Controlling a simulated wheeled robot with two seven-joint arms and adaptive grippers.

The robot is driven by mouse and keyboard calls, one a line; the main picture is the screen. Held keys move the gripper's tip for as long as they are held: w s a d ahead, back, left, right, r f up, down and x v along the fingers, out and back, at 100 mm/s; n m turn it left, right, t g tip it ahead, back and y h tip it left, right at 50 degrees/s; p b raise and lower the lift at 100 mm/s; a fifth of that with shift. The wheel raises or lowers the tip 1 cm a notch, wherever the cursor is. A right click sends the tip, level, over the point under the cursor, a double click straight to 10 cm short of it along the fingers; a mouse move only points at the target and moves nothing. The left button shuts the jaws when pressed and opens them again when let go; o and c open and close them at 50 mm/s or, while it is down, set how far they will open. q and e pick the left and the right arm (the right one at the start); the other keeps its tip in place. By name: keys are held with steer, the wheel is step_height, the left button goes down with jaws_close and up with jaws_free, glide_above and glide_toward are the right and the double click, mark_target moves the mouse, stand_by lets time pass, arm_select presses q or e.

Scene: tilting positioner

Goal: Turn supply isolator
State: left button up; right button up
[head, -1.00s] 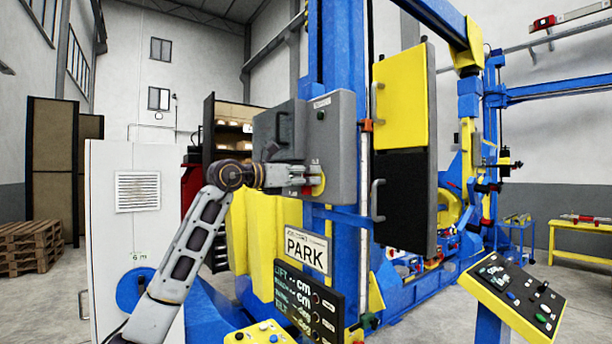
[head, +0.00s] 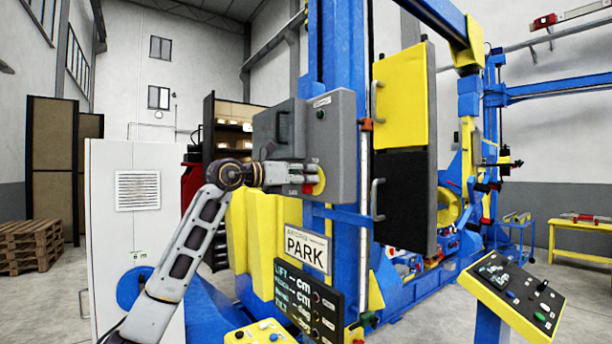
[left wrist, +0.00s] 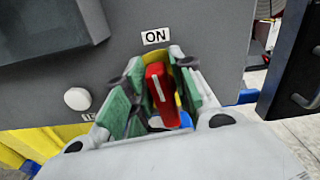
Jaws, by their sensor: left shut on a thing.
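The supply isolator is a red handle (left wrist: 162,95) with a white line, on a yellow plate (head: 319,180) on the front of a grey cabinet (head: 342,150). In the left wrist view the handle's upper end points up toward the ON label (left wrist: 155,36), leaning slightly left. My left gripper (head: 308,178) is shut on the handle. Its green-padded fingers stand on both sides of it in the left wrist view (left wrist: 162,100), and they hide part of the plate. My right gripper is not in view.
A white round button (left wrist: 77,98) sits left of the handle on the cabinet face. Below are a PARK sign (head: 306,249) and a black display panel (head: 308,302). A blue column (head: 342,50) stands behind the cabinet.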

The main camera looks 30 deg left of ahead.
arm_select(q)
steer(key=n, duration=0.5)
steer(key=shift+w+a+f, duration=0.15)
steer(key=shift+a+f, duration=0.05)
steer(key=shift+a, duration=0.15)
steer(key=shift+w+a+f+n, duration=0.1)
steer(key=shift+f+n, duration=0.15)
steer(key=shift+n, duration=1.7)
steer(key=shift+a+f+n, duration=0.15)
steer(key=shift+f+n, duration=0.05)
steer(key=shift+n, duration=1.7)
steer(key=shift+w+a+f+n, duration=0.1)
steer(key=shift+f+n, duration=0.15)
steer(key=shift+n, duration=1.7)
steer(key=o, duration=0.9)
steer(key=shift+c, duration=0.2)
steer(key=v, duration=1.2)
